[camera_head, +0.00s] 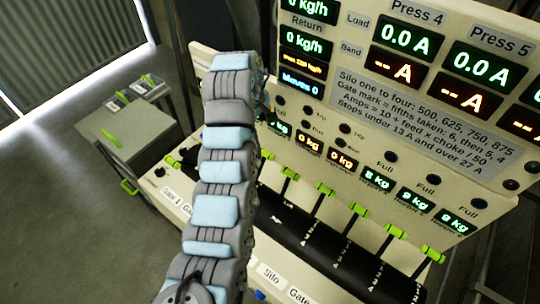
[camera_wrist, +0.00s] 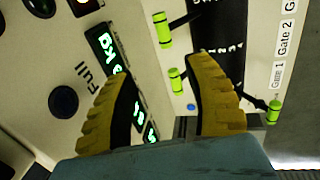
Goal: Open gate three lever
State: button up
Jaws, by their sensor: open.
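In the wrist view my gripper (camera_wrist: 160,72) is open, with a yellow ridged finger on each side. A green-handled lever (camera_wrist: 175,81) shows between the fingers, and a second one (camera_wrist: 162,29) lies just beyond the fingertips. A third lever (camera_wrist: 273,112), to the right of the right finger, is swung towards the gate labels. I cannot tell which is the gate three lever. Whether the fingers touch any lever is unclear. In the head view my arm hides the gripper and part of the lever row; several green levers (camera_head: 358,208) show to its right.
The sloped panel carries a Gate 1 label (camera_wrist: 277,74) and a Gate 2 label (camera_wrist: 285,40). Lit displays (camera_head: 410,200) and knobs stand close behind the levers. A grey cabinet (camera_head: 118,140) stands at left, with open floor beside it.

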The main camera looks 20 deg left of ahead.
send_over(266, 153)
jog(key=f, duration=0.7)
jog(key=s+f, duration=0.1)
jog(key=f, duration=0.3)
jog(key=shift+a+f, duration=0.1)
jog(key=shift+f, duration=0.15)
jog(key=shift+x, duration=2.7)
jog(key=shift+w, duration=0.1)
jog(key=shift+f, duration=0.1)
grip_shut()
